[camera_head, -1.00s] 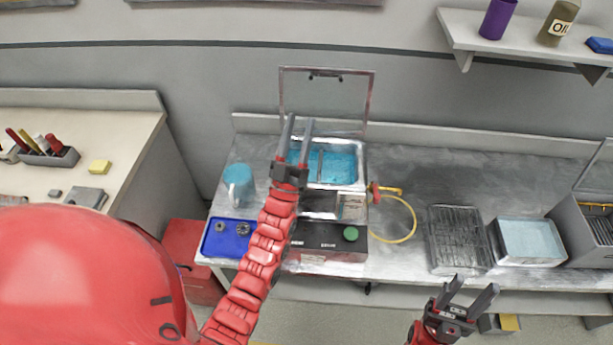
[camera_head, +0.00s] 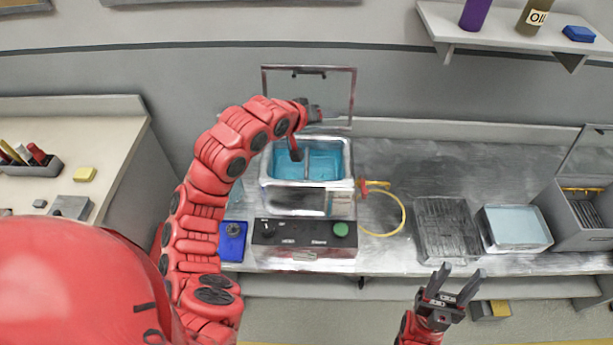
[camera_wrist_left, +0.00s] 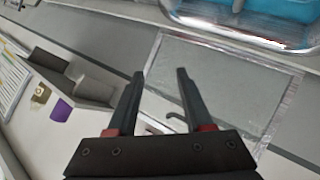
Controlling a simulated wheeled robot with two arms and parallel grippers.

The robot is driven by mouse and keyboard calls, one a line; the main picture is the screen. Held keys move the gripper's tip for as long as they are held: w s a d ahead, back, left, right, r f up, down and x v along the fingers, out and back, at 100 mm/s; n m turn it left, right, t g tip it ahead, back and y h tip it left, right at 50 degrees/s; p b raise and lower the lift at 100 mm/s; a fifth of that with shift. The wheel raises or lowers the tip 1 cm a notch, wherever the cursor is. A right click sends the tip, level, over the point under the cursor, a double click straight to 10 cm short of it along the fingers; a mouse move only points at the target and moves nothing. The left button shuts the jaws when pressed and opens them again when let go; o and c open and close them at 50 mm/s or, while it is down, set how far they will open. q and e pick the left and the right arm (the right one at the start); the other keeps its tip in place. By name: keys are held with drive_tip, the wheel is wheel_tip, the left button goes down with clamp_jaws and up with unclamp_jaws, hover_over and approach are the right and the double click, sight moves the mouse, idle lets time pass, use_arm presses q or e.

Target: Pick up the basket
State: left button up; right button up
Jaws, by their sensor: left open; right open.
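I cannot pick out the basket for certain. A dark gridded piece with a yellow bar (camera_head: 583,189) sits in the grey open box at the far right. The steel tank (camera_head: 307,184) at the centre holds blue liquid with a divider across it; its lid (camera_head: 309,80) stands open behind. My left gripper (camera_head: 313,113) is in front of the raised lid, partly hidden by its arm. In the left wrist view its fingers (camera_wrist_left: 160,74) are apart with nothing held, and a small dark hook shows beside them. My right gripper (camera_head: 456,285) is open and empty, before the bench front.
A dark ribbed tray (camera_head: 446,230) and a pale-blue-topped metal pan (camera_head: 515,229) stand right of the tank. A yellow hose (camera_head: 402,215) curves beside the tank. A blue tray (camera_head: 232,241) lies left. The back of the bench at right is clear.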

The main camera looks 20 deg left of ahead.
sight(306, 162)
use_arm(q)
drive_tip(key=s+a+f+g+y, duration=0.25)
drive_tip(key=s+a+g, duration=0.2)
drive_tip(key=s, duration=0.45)
drive_tip(key=shift+g+y, duration=0.45)
drive_tip(key=x, duration=1.2)
drive_tip(key=shift+d+f+b, duration=0.2)
drive_tip(key=shift+f+b, duration=0.1)
drive_tip(key=shift+f, duration=0.1)
drive_tip(key=p+x, duration=0.1)
drive_tip(key=x, duration=0.2)
drive_tip(key=shift+w+d+r, duration=0.1)
drive_tip(key=shift+w, duration=0.1)
drive_tip(key=shift+w+f+p, duration=0.25)
drive_tip(key=shift+f+p, duration=0.1)
drive_tip(key=shift+f, duration=0.15)
drive_tip(key=shift+c, duration=0.3)
clamp_jaws()
